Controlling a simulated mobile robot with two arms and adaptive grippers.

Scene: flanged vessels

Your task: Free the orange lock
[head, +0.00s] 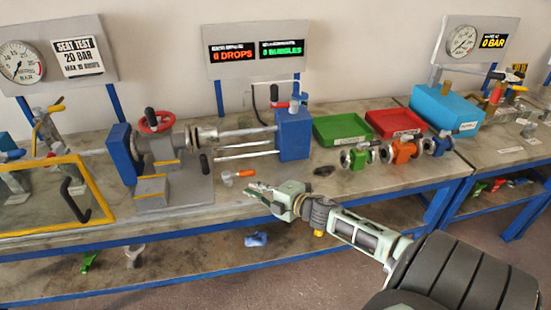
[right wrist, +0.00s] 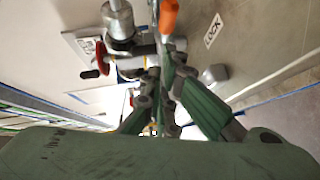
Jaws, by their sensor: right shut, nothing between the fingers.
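A small orange-handled piece (head: 245,173), likely the orange lock, is on the bench top in front of the test rig. In the right wrist view the orange handle (right wrist: 168,16) shows at the top, just beyond the fingertips, beside a white label reading LOCK (right wrist: 213,30). My right gripper (head: 254,189) is shut and empty, just in front of the orange piece in the head view; it also shows in the right wrist view (right wrist: 168,52). I cannot tell whether the fingertips touch the handle. My left gripper is not in view.
The test rig has a blue end block (head: 293,134) and a red handwheel (head: 153,121). Green (head: 341,141) and red (head: 396,135) trays stand right of it, with green (head: 357,158) and orange (head: 404,151) flanged valves in front. A yellow frame (head: 98,188) stands at left.

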